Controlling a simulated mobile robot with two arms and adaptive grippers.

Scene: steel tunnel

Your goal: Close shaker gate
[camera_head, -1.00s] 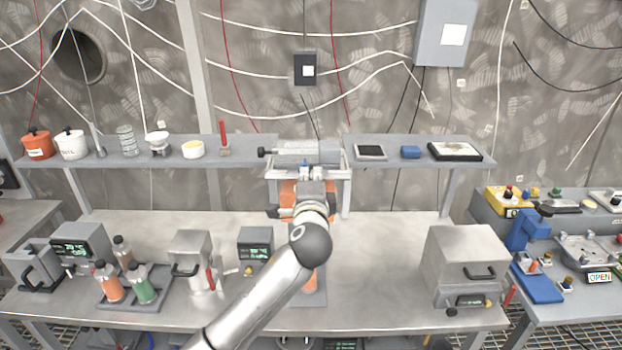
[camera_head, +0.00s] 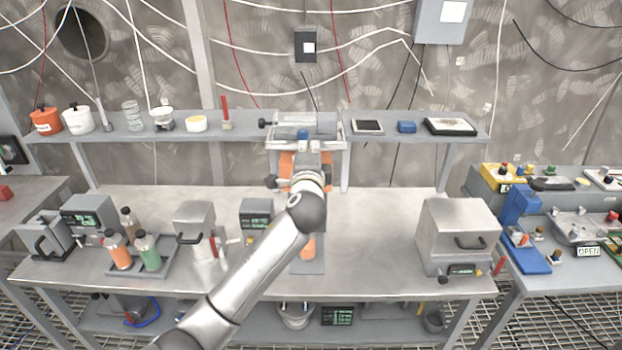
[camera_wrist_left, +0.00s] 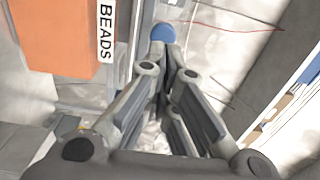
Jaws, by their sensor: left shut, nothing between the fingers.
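A grey metal unit (camera_head: 320,124) sits at the middle of the back shelf, with an orange container below it, mostly hidden behind my arm. A blue round knob (camera_head: 303,133) shows on its front. In the left wrist view, the orange container (camera_wrist_left: 65,35) carries a "BEADS" label, and the blue knob (camera_wrist_left: 162,32) is just past my fingertips. My left gripper (camera_head: 304,146) points at the knob; its fingers (camera_wrist_left: 165,60) are shut and empty. I cannot tell whether they touch the knob. No part is labelled as a shaker gate. My right gripper is not in view.
Bottles in a tray (camera_head: 170,266) and small devices stand on the left of the bench. A grey box with a handle (camera_head: 458,235) stands at the right. A side bench holds a blue stand (camera_head: 520,212) and an "OPEN" sign (camera_head: 589,251). The bench between is largely clear.

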